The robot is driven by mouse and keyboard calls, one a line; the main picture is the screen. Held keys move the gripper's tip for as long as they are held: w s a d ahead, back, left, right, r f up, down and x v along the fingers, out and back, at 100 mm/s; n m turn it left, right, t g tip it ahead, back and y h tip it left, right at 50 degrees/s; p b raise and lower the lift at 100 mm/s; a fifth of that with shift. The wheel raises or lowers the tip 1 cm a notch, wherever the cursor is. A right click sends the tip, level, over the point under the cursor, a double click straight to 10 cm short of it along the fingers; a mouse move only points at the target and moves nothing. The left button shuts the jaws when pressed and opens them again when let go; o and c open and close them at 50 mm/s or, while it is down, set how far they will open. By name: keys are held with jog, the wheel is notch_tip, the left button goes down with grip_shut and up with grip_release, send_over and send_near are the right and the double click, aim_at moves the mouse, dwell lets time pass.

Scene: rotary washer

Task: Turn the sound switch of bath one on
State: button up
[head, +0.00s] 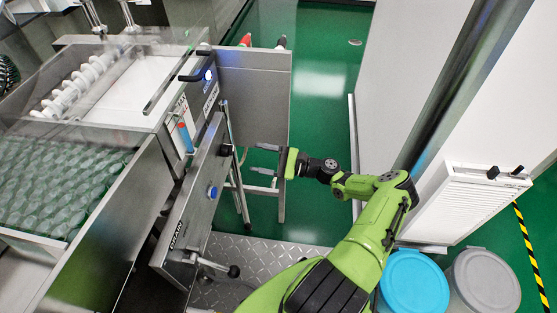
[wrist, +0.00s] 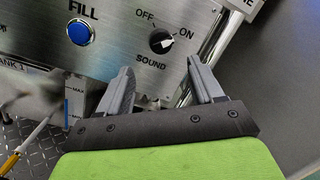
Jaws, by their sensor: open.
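The sound switch (wrist: 161,41) is a round black knob on a steel panel, between the printed words OFF and ON. Its white mark appears to point right, towards ON. In the head view the dark knob (head: 226,150) sits on the front panel of the washer. My gripper (head: 265,160) is to the right of the knob, with its fingers towards the panel. In the wrist view my gripper (wrist: 160,66) is open and empty. Its two fingertips are spread either side below the knob, apart from it.
A blue FILL button (wrist: 79,32) is left of the knob. A lit blue button (head: 208,75) is on the upper panel. A lever (head: 215,266) juts out below. Blue (head: 413,283) and grey (head: 485,282) bins stand at right.

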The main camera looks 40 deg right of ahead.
jog(key=v, duration=0.7)
jog(key=shift+s, duration=0.1)
jog(key=s+a+r+n+g+h+p, duration=0.2)
jog(key=a+r+n+g+h+p, duration=0.35)
jog(key=a+r+n+g, duration=0.9)
jog(key=s+a+r+n+t+h+p, duration=0.2)
jog(key=s+a+r+n+t+h, duration=0.1)
jog(key=s+r, duration=0.6)
jog(key=s+a+r+n+t+h+p, duration=0.1)
jog(key=s+a+r+n+t+h, duration=0.2)
jog(key=s+r, duration=0.7)
jog(key=shift+a+r+h+p, duration=0.25)
jog(key=shift+r+h+p, duration=0.15)
jog(key=shift+h, duration=0.75)
